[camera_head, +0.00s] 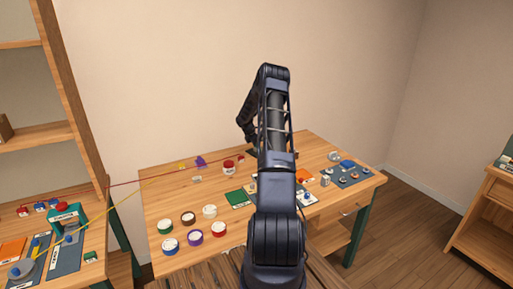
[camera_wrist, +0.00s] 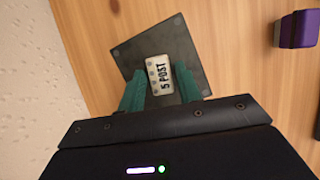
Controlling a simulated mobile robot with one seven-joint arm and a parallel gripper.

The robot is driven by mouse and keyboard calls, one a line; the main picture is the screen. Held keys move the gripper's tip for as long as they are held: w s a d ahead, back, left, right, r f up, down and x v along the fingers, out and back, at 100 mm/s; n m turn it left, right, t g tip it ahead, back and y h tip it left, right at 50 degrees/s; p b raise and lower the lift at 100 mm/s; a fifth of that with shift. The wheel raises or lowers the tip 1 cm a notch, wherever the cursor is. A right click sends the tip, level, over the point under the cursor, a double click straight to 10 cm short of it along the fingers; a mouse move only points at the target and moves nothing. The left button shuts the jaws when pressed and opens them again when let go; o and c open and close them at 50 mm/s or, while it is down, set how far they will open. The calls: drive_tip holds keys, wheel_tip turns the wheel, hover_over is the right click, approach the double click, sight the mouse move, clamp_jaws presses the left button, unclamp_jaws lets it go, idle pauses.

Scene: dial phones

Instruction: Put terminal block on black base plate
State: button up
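The terminal block (camera_wrist: 160,74) is a pale piece marked "5 POST" with small dark dots along one side, seen in the wrist view. My gripper (camera_wrist: 160,82) has its teal fingers on both sides of the block, seemingly touching it. The black base plate (camera_wrist: 128,49) lies behind the block on the wooden table, and the block overlaps its middle. I cannot tell whether the block touches the plate or hangs just above it. In the head view my arm hides the gripper and the block.
A purple object (camera_wrist: 298,30) lies on the table to the right in the wrist view. A wall rises behind the table.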

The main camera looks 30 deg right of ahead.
drive_tip(key=shift+o, duration=0.6)
drive_tip(key=shift+r, duration=0.25)
drive_tip(key=s+a+r+m, duration=0.1)
drive_tip(key=s+a+r, duration=0.3)
drive_tip(key=r, duration=0.5)
drive_tip(key=s+a+r+m, duration=0.1)
drive_tip(key=a+r+m, duration=0.1)
drive_tip(key=a+r, duration=0.5)
drive_tip(key=s+a+r+m, duration=0.1)
drive_tip(key=s+a+r, duration=0.25)
drive_tip(key=r, duration=0.65)
drive_tip(key=s+a+r+m+t, duration=0.2)
drive_tip(key=s+a+r+m, duration=0.2)
drive_tip(key=s+a+r, duration=0.65)
drive_tip(key=s+a+r+m+t+y, duration=0.1)
drive_tip(key=s+a+r+m, duration=0.15)
drive_tip(key=s, duration=0.75)
drive_tip(key=s+a+r+m+y, duration=0.1)
drive_tip(key=s+a+r+m, duration=0.2)
drive_tip(key=s, duration=0.7)
drive_tip(key=s+a+f+m+y, duration=0.1)
drive_tip(key=s+a+f+m, duration=0.1)
drive_tip(key=s, duration=0.6)
drive_tip(key=s+a+f+m+t+y, duration=0.1)
drive_tip(key=s+a, duration=0.3)
drive_tip(key=s, duration=0.4)
drive_tip(key=shift+f+m+t, duration=0.3)
drive_tip(key=shift+f+m, duration=0.45)
drive_tip(key=shift+f, duration=0.05)
